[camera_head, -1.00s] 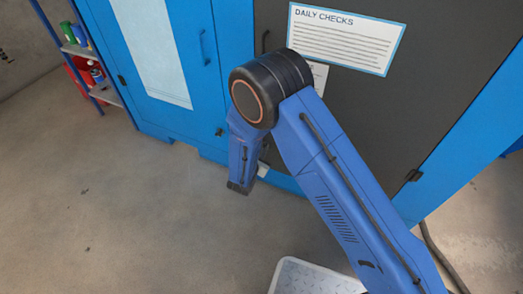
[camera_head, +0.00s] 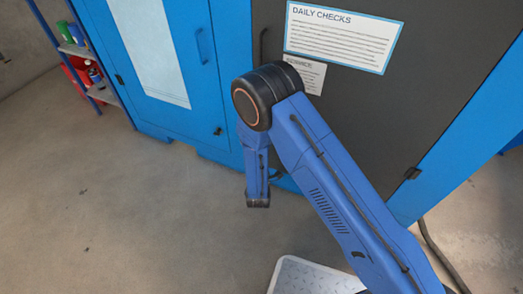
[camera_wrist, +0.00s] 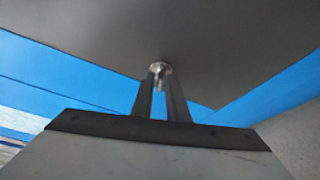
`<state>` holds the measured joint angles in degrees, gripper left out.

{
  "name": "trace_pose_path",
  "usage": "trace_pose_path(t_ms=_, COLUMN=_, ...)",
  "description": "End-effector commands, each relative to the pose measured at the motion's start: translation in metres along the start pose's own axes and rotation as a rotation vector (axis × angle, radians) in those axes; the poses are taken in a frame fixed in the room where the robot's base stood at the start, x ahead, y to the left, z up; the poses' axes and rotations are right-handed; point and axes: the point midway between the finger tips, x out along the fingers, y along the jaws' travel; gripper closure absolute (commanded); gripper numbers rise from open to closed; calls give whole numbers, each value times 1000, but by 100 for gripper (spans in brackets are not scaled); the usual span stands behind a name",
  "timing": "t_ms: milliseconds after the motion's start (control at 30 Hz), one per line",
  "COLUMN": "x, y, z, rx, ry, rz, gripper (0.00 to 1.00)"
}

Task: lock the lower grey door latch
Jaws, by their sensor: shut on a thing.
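The dark grey door (camera_head: 440,70) stands behind my arm in the head view and fills the upper part of the wrist view (camera_wrist: 220,45). In the wrist view, the small metallic latch (camera_wrist: 160,68) shows at the door's lower part, at the tips of my gripper (camera_wrist: 160,80). The two fingers are close together and shut on the latch. The fingers hide much of it, so its exact angle is hard to tell. In the head view my arm hides the latch and the fingertips.
A blue cabinet door (camera_head: 140,60) with its own small latch (camera_head: 219,132) is at the left. A shelf (camera_head: 104,93) with containers stands beyond it. A cable (camera_head: 435,250) lies on the floor at the right. The floor (camera_head: 110,215) at the left is clear.

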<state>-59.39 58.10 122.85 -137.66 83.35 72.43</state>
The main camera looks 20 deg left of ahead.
Motion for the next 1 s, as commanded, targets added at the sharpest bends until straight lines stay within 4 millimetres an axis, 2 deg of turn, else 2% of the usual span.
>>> trace_pose_path(t_ms=200, x=0, y=-4, z=1, rx=152, ry=-1, rz=61, gripper=100)
trace_pose_path(t_ms=500, x=0, y=-5, z=1, rx=286, ry=-2, rz=116, gripper=100)
trace_pose_path(t_ms=1000, x=0, y=-6, z=1, rx=330, ry=-3, rz=134, gripper=100)
